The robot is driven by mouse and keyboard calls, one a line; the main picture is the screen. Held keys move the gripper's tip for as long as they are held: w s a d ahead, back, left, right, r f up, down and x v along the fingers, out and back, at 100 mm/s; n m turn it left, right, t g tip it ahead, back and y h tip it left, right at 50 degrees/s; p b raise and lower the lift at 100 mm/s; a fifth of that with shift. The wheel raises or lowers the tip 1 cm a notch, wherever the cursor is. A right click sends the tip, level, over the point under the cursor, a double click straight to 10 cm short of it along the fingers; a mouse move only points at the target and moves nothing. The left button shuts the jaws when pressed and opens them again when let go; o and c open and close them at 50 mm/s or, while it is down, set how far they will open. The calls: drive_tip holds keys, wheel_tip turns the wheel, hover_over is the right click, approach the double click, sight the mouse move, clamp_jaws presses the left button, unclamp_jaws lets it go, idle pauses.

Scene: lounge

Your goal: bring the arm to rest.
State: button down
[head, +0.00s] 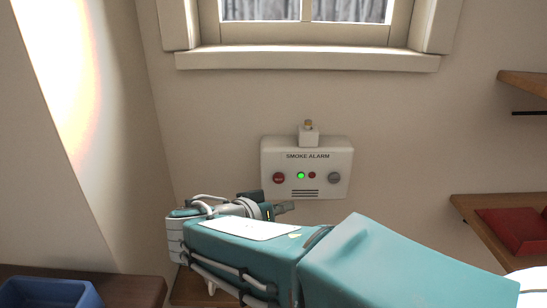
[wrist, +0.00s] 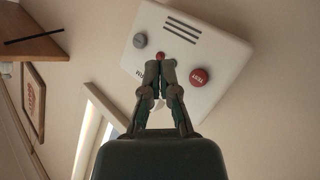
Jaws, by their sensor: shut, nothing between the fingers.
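My arm reaches across the lower middle of the head view. My gripper (head: 284,208) is at its far end, just below the lower edge of the white smoke alarm (head: 341,157). In the wrist view my gripper (wrist: 160,66) is shut and empty, its two fingers together in front of the tilted smoke alarm (wrist: 215,48). I cannot tell the exact gap between the fingertips and the alarm.
A window sill (head: 306,60) is above the alarm. Wooden shelves stick out at the right, the lower one (head: 470,212) with a red tray (head: 513,229). A blue bin (head: 50,293) stands on a brown surface (head: 135,287) at lower left. The wall between is bare.

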drive_tip(key=s+d+f+n+g+y, duration=0.1)
drive_tip(key=s+d+f+g+y, duration=0.1)
drive_tip(key=s+d+y, duration=0.3)
drive_tip(key=s+d+f+n+g+y, duration=0.2)
drive_tip(key=s+d+f+y, duration=0.2)
drive_tip(key=s, duration=0.7)
drive_tip(key=d+y, duration=0.1)
drive_tip(key=d, duration=0.1)
drive_tip(key=shift+s+d+f, duration=0.2)
drive_tip(key=shift+d+f, duration=0.05)
drive_tip(key=shift+d, duration=0.15)
drive_tip(key=shift+d, duration=0.1)
